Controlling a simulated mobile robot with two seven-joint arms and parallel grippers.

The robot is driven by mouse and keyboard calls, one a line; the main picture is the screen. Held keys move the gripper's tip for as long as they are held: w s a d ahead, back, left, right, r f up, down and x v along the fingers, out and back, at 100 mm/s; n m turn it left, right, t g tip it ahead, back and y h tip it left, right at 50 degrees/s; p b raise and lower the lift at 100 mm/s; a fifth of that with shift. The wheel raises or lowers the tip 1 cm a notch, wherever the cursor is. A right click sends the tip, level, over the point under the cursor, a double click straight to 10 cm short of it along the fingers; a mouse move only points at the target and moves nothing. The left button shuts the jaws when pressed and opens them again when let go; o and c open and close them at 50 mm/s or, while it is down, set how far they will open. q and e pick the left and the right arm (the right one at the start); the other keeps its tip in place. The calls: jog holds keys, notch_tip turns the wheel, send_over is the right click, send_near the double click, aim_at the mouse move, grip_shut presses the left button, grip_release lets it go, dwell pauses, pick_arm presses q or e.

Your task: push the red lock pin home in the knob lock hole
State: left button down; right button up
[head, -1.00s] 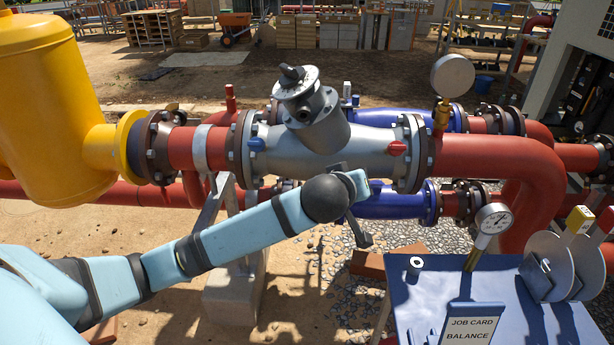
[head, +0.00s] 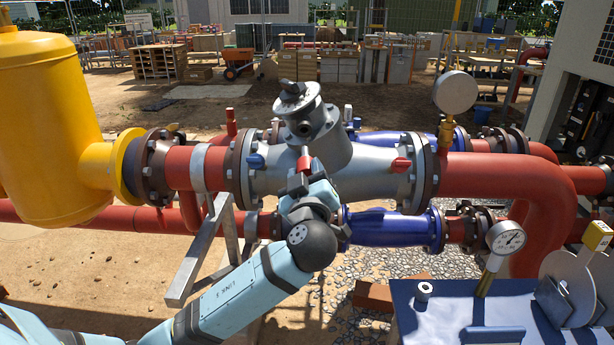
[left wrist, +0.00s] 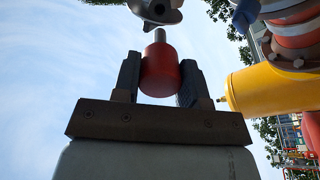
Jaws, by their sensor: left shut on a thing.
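The red lock pin (head: 305,161) has a red body and a thin grey tip. My left gripper (head: 305,177) is shut on its red body, and the tip points up toward the valve's grey knob (head: 296,92). A dark round hole (head: 303,128) shows on the knob's neck, just above the pin tip in the head view. In the left wrist view the pin (left wrist: 160,75) stands between both fingers, its tip by the grey knob (left wrist: 156,10). I cannot tell whether the tip touches the knob. My right gripper is not in view.
The grey valve body (head: 365,172) sits between red pipes. A small blue plug (head: 255,161) and a red plug (head: 401,164) flank the knob. A yellow tank (head: 45,120) is at left. A blue table (head: 440,310) with a gauge (head: 505,238) stands at lower right.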

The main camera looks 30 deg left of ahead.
aim_at(306, 152)
pick_arm(q)
jog(key=shift+f+b, duration=0.2)
jog(key=shift+b, duration=0.15)
jog(key=x, duration=0.5)
jog(key=shift+r, duration=0.1)
jog(key=shift+w+a+r, duration=0.15)
jog(key=shift+w+a, duration=0.05)
jog(key=shift+w, duration=0.1)
jog(key=shift+w+b, duration=0.1)
jog(key=shift+b, duration=0.2)
jog(key=shift+w+a+r, duration=0.1)
jog(key=shift+w+a, duration=0.3)
jog(key=shift+w, duration=0.1)
jog(key=shift+w+a+r, duration=0.15)
jog(key=shift+w+a, duration=0.3)
jog(key=shift+w, duration=0.15)
jog(key=shift+w+a+r+b, duration=0.1)
jog(key=shift+w+a+b, duration=0.2)
jog(key=shift+w, duration=0.05)
